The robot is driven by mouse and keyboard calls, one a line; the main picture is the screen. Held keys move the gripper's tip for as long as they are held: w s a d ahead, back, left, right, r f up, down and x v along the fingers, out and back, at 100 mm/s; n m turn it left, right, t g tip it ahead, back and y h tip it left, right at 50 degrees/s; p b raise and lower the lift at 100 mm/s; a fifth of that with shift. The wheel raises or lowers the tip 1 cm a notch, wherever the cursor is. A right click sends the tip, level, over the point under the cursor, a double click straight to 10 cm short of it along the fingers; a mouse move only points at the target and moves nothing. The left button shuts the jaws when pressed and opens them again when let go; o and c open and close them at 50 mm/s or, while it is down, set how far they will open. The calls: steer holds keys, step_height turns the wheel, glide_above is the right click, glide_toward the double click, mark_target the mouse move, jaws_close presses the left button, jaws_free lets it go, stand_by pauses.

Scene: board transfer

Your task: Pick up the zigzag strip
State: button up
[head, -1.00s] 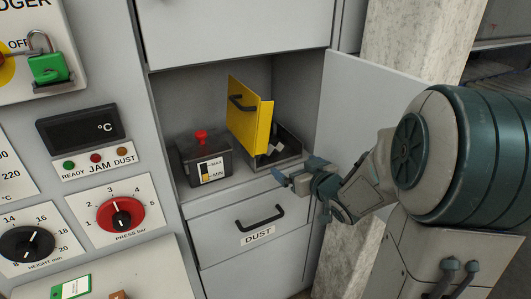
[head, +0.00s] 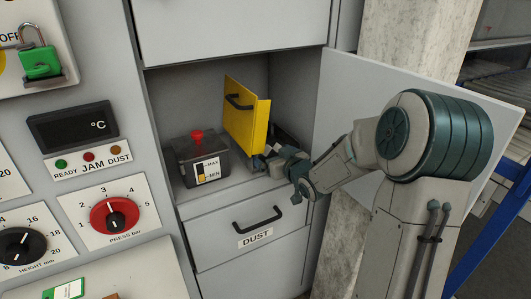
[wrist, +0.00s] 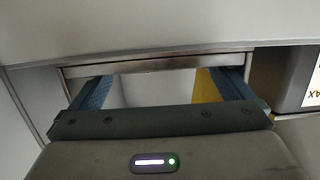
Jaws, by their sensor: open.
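I cannot make out the zigzag strip for certain in either current view. My gripper (head: 268,156) is inside the open compartment, at the front of the dark tray (head: 286,141) beside the yellow flap (head: 244,116). The gripper and flap hide most of the tray's inside. In the wrist view my gripper (wrist: 158,82) is open, its two blue fingers wide apart. A plain pale surface shows between them; I cannot tell what it is. A metal rim (wrist: 150,66) crosses just beyond the fingertips.
A dark box with a red knob (head: 196,158) stands left of the yellow flap. The open grey door (head: 400,101) is at the right, close to my arm. The DUST drawer (head: 254,229) is shut below. A control panel (head: 91,162) is at the left.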

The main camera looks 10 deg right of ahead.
mark_target(266, 151)
steer(key=shift+x, duration=1.25)
steer(key=c, duration=0.7)
